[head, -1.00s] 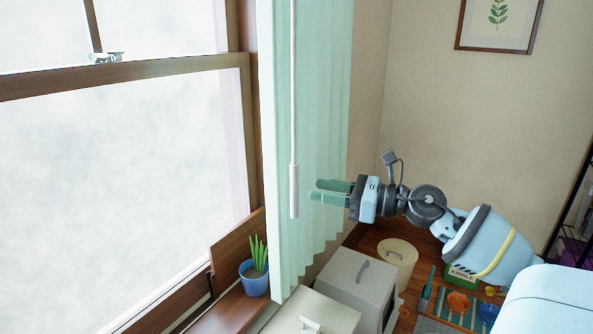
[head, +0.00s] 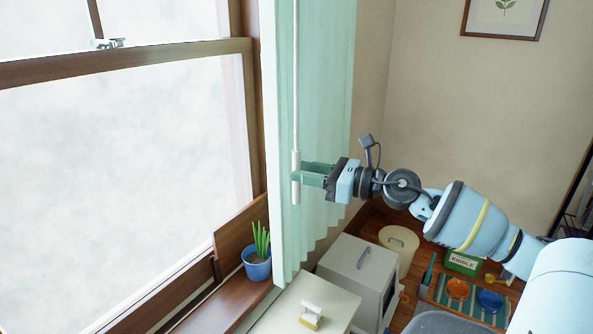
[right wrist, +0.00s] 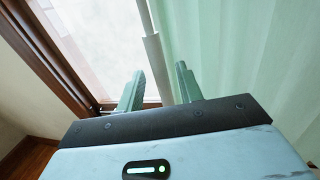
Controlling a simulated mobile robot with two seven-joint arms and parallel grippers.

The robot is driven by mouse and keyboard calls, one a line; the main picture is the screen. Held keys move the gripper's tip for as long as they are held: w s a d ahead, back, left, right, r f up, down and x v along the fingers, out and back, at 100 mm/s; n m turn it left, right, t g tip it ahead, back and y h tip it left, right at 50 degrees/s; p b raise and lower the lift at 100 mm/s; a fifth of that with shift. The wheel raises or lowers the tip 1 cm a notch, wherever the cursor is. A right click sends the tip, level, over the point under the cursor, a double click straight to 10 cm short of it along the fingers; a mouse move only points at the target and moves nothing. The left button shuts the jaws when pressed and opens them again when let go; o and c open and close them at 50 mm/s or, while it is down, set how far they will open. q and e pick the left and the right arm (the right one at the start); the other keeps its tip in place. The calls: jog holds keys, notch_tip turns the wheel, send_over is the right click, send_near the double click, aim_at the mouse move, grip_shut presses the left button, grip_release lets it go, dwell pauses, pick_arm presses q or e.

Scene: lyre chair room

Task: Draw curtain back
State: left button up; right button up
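The pale green curtain (head: 325,110) hangs gathered at the right side of the window (head: 110,160); it also fills the right of the right wrist view (right wrist: 250,60). A thin wand with a thicker white handle (head: 296,194) hangs upright in front of it. My right gripper (head: 297,171) reaches in from the right at the handle's height. In the right wrist view its green fingers (right wrist: 160,72) are apart, with the wand handle (right wrist: 153,50) showing between the tips. I cannot tell whether either finger touches it. My left gripper is in neither view.
A potted plant (head: 257,262) stands on the wooden sill (head: 225,304). Below the arm are a cream cabinet top (head: 285,312) with a small object (head: 311,316) and a grey box (head: 350,262). A round lidded bin (head: 400,240) and a kibble box (head: 464,262) stand on the floor.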

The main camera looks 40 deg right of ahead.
jog(key=shift+x, duration=1.25)
grip_shut()
